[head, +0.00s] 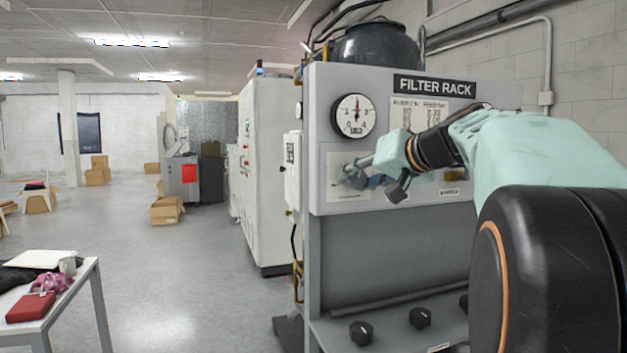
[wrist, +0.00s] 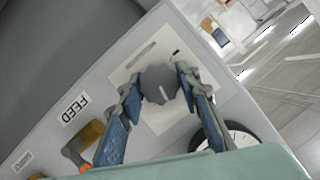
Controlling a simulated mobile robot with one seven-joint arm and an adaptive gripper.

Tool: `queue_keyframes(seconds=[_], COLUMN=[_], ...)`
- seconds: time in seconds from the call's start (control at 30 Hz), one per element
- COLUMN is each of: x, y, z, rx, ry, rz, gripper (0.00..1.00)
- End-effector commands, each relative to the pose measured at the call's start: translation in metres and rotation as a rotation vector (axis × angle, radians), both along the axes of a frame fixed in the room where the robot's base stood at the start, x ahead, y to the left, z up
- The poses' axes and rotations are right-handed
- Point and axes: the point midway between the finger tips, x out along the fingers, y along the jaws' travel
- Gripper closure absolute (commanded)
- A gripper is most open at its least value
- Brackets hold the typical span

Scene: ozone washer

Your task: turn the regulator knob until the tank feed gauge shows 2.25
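The regulator knob (wrist: 158,83) is a dark grey round knob with a pale mark, on a light plate of the filter rack. In the wrist view my gripper (wrist: 160,84) has one finger on each side of the knob, and both appear to touch its rim. In the head view my gripper (head: 352,174) reaches the plate from the right and mostly hides the knob. The gauge (head: 355,116) is a white dial above the knob, with its needle pointing nearly straight up near 2; its small readout is too blurred to read. The gauge is partly hidden in the wrist view (wrist: 236,132).
A printed table (head: 420,112) is right of the gauge. Black knobs (head: 361,332) sit on the lower ledge. Open floor (head: 200,270) lies left of the rack.

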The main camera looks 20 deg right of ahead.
Motion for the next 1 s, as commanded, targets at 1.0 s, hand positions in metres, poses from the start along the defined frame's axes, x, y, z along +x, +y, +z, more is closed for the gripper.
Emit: queue_keyframes(seconds=[1.0], x=[-0.068], y=[-0.015], z=[0.026], rx=[-0.001], ry=[-0.001], rz=[0.000], gripper=[0.52])
